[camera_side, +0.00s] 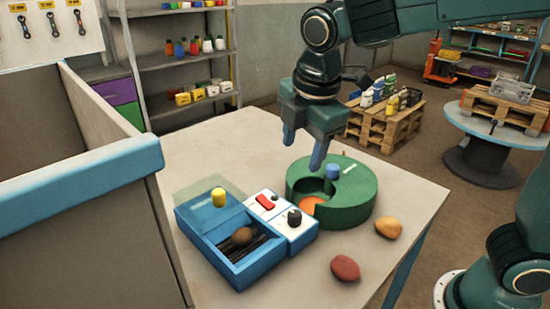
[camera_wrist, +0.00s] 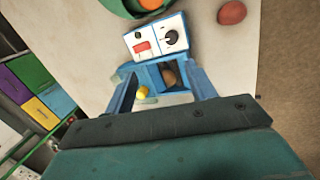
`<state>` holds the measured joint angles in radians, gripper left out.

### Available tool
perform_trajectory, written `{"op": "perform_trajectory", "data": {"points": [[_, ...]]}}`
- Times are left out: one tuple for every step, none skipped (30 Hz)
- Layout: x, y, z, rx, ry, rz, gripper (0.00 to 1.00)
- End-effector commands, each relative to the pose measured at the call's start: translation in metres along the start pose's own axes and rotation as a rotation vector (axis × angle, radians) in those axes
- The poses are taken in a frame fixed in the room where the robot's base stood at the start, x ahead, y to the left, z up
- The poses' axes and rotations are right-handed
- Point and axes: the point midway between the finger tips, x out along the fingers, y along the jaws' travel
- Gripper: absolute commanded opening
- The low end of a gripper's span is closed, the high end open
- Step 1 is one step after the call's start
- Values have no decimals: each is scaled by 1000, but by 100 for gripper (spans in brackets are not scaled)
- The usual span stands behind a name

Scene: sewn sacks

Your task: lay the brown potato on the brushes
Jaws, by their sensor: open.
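The brown potato (camera_side: 242,236) lies in the open bay of a blue box (camera_side: 232,270), on the dark brushes (camera_side: 258,246). The potato (camera_wrist: 169,77) also shows in the wrist view, between my fingers in the picture. My gripper (camera_side: 303,150) is open and empty. It hangs above the table, up and to the right of the box in the side view, near the green round unit, and is apart from the potato. The parts of the brushes under the potato are hidden.
A yellow knob (camera_side: 218,197) stands on the box. A white control panel (camera_side: 280,220) with a red switch and dark knob adjoins it. A green round unit (camera_side: 350,205) with a blue knob stands behind. An orange potato (camera_side: 388,228) and a red potato (camera_side: 345,268) lie on the table.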

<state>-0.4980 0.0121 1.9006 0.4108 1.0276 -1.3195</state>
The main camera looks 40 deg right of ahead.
Motion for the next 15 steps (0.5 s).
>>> {"op": "perform_trajectory", "data": {"points": [[-6, -5, 16, 81, 12, 12, 56], [-8, -9, 23, 128, 18, 16, 56], [-11, -13, 32, 192, 28, 22, 56], [-13, -17, 39, 239, 35, 28, 56], [-15, -21, 46, 287, 43, 32, 56], [-17, -27, 54, 350, 53, 39, 56], [-19, -31, 61, 397, 61, 43, 56], [-20, -36, 66, 444, 68, 47, 56], [-22, -42, 74, 507, 78, 52, 56], [-23, -47, 80, 554, 87, 56, 56], [-24, -52, 85, 602, 95, 60, 56], [-25, -59, 92, 665, 106, 65, 56], [-26, -64, 96, 711, 116, 69, 56], [-27, -70, 101, 758, 124, 72, 56], [-27, -77, 106, 820, 136, 76, 56]]}}
